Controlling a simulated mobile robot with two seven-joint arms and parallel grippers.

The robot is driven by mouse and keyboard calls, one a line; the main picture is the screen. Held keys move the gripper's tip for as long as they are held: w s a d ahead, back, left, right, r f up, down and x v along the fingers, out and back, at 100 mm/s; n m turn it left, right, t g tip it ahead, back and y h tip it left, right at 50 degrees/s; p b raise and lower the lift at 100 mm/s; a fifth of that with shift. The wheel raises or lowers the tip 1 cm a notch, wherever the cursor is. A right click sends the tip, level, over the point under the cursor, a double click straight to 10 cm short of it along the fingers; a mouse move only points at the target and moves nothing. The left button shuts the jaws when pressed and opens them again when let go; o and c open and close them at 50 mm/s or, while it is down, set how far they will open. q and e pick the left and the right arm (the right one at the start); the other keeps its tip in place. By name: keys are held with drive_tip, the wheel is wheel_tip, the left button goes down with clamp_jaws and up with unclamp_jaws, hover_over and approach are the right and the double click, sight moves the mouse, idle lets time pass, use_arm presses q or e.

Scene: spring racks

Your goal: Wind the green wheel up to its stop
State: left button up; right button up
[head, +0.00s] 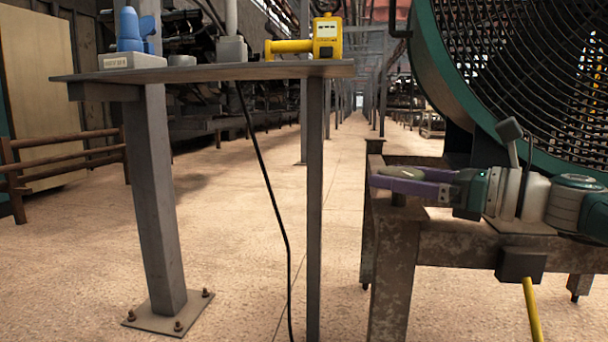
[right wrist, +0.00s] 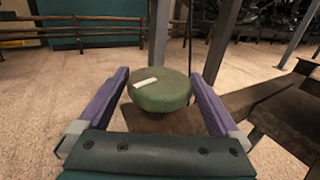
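The green wheel (right wrist: 160,92) is a round, flat-topped knob with a white mark on its top, in the middle of the right wrist view. In the head view it shows partly (head: 402,172), between my fingers, at the near end of the rusty stand. My right gripper (right wrist: 160,73) has its two purple fingers spread wide, one on each side of the wheel. The wheel nearly fills the space between them; I see no clear contact. In the head view the right gripper (head: 400,180) reaches in from the right. My left gripper is not in view.
The rusty stand (head: 395,250) sits under the wheel, with a large green-rimmed fan guard (head: 440,80) behind. A grey table (head: 200,74) at left holds a blue item (head: 130,32) and a yellow device (head: 326,40). Open floor (head: 240,210) lies between.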

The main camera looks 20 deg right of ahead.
drive_tip(key=shift+s+d+r+p, duration=0.1)
drive_tip(key=shift+s+d+p, duration=0.1)
drive_tip(key=shift+s+p, duration=0.15)
drive_tip(key=p+v, duration=0.3)
drive_tip(key=v, duration=0.5)
drive_tip(key=shift+s+d, duration=0.15)
drive_tip(key=shift+s, duration=0.1)
drive_tip(key=shift+s+d, duration=0.15)
drive_tip(key=shift+s, duration=0.05)
